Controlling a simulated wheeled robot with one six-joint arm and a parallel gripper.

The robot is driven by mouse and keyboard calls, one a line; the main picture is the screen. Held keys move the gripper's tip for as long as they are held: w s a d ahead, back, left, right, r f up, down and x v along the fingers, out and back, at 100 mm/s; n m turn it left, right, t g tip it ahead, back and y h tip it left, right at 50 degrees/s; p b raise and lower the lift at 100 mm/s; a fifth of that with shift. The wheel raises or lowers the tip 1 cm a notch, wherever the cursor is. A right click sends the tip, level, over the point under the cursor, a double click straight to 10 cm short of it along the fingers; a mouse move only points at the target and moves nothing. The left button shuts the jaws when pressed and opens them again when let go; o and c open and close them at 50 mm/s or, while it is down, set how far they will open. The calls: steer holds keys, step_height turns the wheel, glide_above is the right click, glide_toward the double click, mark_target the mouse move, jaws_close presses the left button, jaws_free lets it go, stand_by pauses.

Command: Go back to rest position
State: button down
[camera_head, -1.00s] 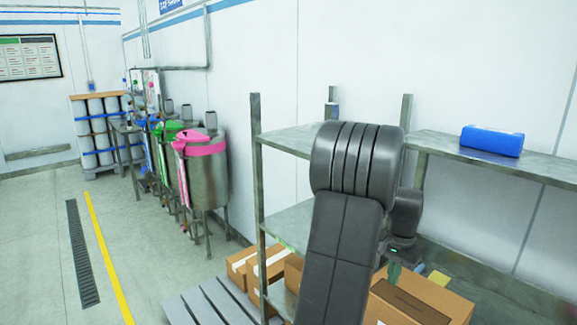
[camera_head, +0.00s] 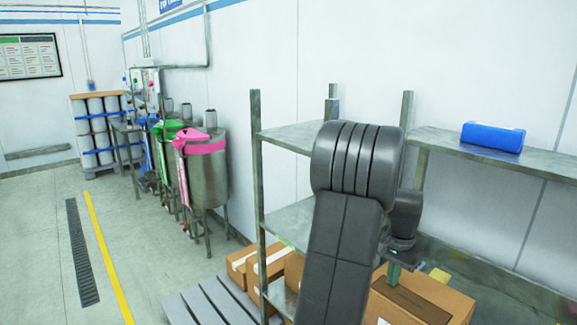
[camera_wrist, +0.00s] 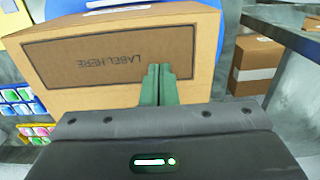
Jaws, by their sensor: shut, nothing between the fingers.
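My gripper (camera_wrist: 158,84) shows in the wrist view with its two green fingers together and nothing between them. In the head view its green fingers (camera_head: 393,272) show just below the dark wrist, in front of the cardboard boxes. A cardboard box (camera_wrist: 110,62) with a "LABEL HERE" panel lies beyond the fingertips in the wrist view. The same box (camera_head: 450,300) sits low by the shelf in the head view. Whether the fingers touch it cannot be told. My folded arm hides part of the shelf and boxes.
A metal shelf rack (camera_head: 290,136) stands close around my arm, with a blue box (camera_head: 492,137) on its upper right board. Smaller boxes (camera_head: 240,268) and a grey pallet (camera_head: 205,305) lie below. Steel drums (camera_head: 208,175) stand along the wall. The floor at left is clear.

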steer(key=shift+s+a+r+p, duration=0.1)
steer(key=shift+a+r+p, duration=0.1)
steer(key=shift+r+p, duration=0.3)
steer(key=shift+s+a+r+p, duration=0.15)
steer(key=shift+r+p, duration=0.2)
steer(key=shift+r, duration=0.2)
steer(key=s+a+r+b, duration=0.1)
steer(key=s+a+r, duration=0.2)
steer(key=s+a, duration=0.3)
steer(key=shift+a+r, duration=0.35)
steer(key=shift+a, duration=0.1)
steer(key=shift+s, duration=0.1)
